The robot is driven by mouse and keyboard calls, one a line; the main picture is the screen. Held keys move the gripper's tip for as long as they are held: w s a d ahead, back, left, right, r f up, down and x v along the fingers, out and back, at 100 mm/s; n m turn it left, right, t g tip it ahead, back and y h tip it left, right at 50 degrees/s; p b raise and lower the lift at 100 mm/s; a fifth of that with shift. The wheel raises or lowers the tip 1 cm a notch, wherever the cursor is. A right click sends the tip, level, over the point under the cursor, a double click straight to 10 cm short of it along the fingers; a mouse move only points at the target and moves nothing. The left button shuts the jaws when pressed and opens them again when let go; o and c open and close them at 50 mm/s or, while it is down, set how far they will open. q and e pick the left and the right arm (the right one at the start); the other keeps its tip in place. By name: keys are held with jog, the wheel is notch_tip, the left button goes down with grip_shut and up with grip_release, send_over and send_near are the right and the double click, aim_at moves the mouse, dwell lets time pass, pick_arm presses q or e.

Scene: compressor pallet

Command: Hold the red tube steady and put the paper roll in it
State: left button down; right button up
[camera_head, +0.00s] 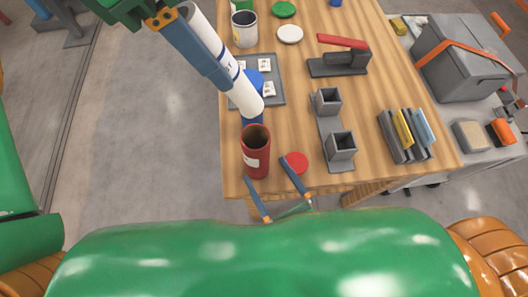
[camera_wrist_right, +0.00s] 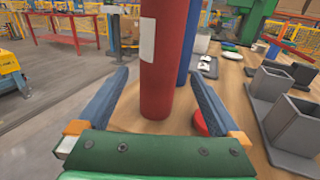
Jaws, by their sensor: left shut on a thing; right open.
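The red tube (camera_head: 256,158) stands upright near the table's front left corner, its open mouth facing up and empty. It also shows in the right wrist view (camera_wrist_right: 163,65), its top out of frame. My left gripper (camera_head: 224,80) is shut on the white paper roll (camera_head: 247,98), held above the table. The roll's lower end is just behind the red tube's mouth in the picture; its exact height is unclear. My right gripper (camera_head: 266,170) is open, its fingers on either side of the red tube, with gaps visible in the wrist view (camera_wrist_right: 158,76).
A blue tube (camera_head: 252,121) stands close behind the red tube. A red lid (camera_head: 295,163) lies beside my right gripper's finger. Grey square holders (camera_head: 341,147), a grey tray (camera_head: 274,98) and a red-handled device (camera_head: 340,63) occupy the table (camera_head: 300,112).

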jog(key=x, duration=0.8)
jog(key=shift+w+a+f, duration=0.1)
jog(key=shift+w+a, duration=0.1)
jog(key=shift+w, duration=0.1)
jog(key=c, duration=1.4)
pick_arm(q)
notch_tip(320, 180, down, 11)
jog(key=c, duration=0.8)
grip_release()
jog(key=shift+f, duration=0.15)
jog(key=shift+c, duration=0.2)
jog(key=o, duration=0.5)
pick_arm(e)
jog(key=shift+s, duration=0.1)
pick_arm(q)
jog(key=v, duration=1.2)
jog(key=shift+s+a, duration=0.1)
jog(key=shift+a, duration=0.05)
